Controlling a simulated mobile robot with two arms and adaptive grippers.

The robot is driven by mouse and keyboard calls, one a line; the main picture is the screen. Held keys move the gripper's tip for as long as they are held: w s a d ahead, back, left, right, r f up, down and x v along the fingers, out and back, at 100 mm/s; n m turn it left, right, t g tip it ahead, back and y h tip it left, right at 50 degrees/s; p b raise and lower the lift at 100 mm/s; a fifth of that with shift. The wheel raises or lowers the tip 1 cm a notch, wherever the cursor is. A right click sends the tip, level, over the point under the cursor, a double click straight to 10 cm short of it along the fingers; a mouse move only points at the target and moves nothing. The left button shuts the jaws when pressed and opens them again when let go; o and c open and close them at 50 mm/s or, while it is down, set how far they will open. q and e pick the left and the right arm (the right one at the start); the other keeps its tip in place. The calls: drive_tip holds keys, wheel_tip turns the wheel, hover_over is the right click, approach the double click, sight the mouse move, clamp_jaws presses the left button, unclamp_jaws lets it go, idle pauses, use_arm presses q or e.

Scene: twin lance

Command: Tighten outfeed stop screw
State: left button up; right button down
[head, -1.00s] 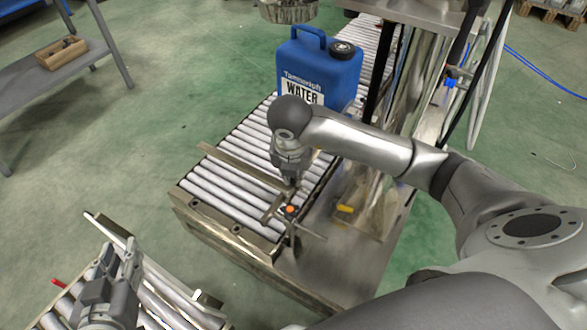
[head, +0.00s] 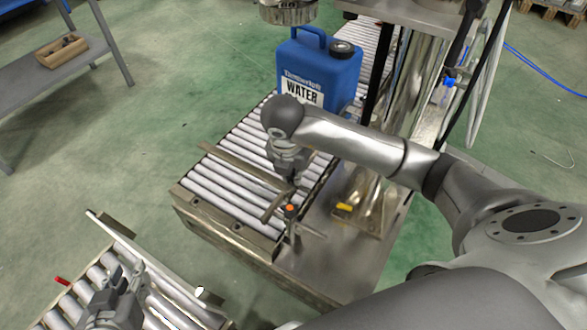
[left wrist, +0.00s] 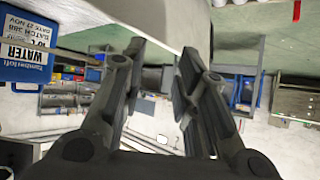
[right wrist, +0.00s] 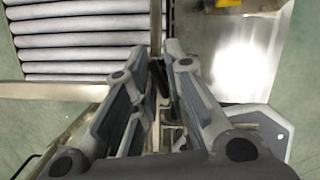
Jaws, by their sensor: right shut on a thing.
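The outfeed stop is a flat metal bar (head: 243,166) lying across the rollers near the conveyor's end; it also shows in the right wrist view (right wrist: 60,90). An orange-topped part (head: 290,208) sits on a small bracket at the conveyor's corner. My right gripper (head: 292,182) points down just behind this part, at the bar's end. In the right wrist view its fingers (right wrist: 166,58) are close together on the stop screw, which is mostly hidden between them. My left gripper (head: 112,300) is over the lower-left conveyor; its fingers (left wrist: 160,52) are apart and empty.
A blue water canister (head: 318,72) stands on the rollers behind my right gripper. A metal machine post and a yellow part (head: 344,207) are to the right. A second roller conveyor (head: 165,305) is at lower left. A wooden box (head: 61,50) sits on a grey table.

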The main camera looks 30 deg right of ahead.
drive_tip(key=c, duration=2.2)
unclamp_jaws()
drive_tip(key=shift+f+m+g+p, duration=0.15)
drive_tip(key=shift+m+g+p, duration=0.3)
drive_tip(key=shift+m, duration=0.65)
use_arm(q)
drive_tip(key=s+a+f+g+y+p, duration=0.1)
drive_tip(key=s+a+f+g, duration=0.1)
drive_tip(key=s+f+g, duration=0.3)
drive_tip(key=shift+s+a, duration=0.4)
drive_tip(key=shift+s, duration=1.05)
use_arm(e)
drive_tip(key=shift+s+f+m, duration=0.1)
drive_tip(key=shift+m, duration=0.8)
clamp_jaws()
drive_tip(key=shift+h, duration=0.3)
drive_tip(key=o, duration=0.6)
unclamp_jaws()
